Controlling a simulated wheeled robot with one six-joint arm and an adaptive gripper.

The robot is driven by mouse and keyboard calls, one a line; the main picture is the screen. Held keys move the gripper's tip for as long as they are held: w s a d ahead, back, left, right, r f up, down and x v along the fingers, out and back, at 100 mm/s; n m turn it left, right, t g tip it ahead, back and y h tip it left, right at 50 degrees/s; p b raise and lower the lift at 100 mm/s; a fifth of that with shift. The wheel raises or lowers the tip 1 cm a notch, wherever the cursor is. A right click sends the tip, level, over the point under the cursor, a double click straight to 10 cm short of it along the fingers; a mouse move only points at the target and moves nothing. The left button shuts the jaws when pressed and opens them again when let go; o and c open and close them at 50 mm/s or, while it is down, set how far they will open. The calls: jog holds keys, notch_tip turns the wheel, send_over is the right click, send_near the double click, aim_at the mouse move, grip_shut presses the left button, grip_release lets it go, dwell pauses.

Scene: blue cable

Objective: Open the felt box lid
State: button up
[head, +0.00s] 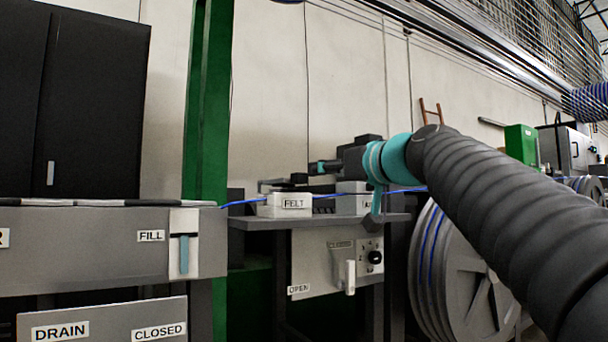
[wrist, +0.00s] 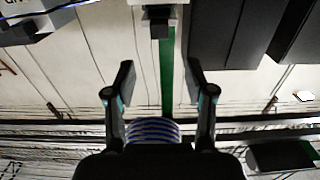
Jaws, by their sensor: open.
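The felt box (head: 270,207) is a small white box with a FELT label, on the grey bench in the middle of the head view. Dark parts (head: 298,179) show at its top; whether they belong to the lid I cannot tell. My gripper (head: 318,168) points left, just above and right of the box. In the wrist view my gripper (wrist: 162,78) is open, with nothing between its fingers. A pale block with a dark knob-like piece (wrist: 160,27) shows beyond the fingertips at the top; it may be the felt box. The lid's state is not clear.
A grey FILL tank (head: 90,240) stands left, a green post (head: 207,100) behind, a cable reel (head: 470,275) right.

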aim_at(302, 174)
jog(key=p+x, duration=0.2)
jog(key=x, duration=0.8)
jog(key=shift+w+a, duration=0.2)
jog(key=shift+w, duration=0.05)
grip_shut()
jog(key=shift+a, duration=0.1)
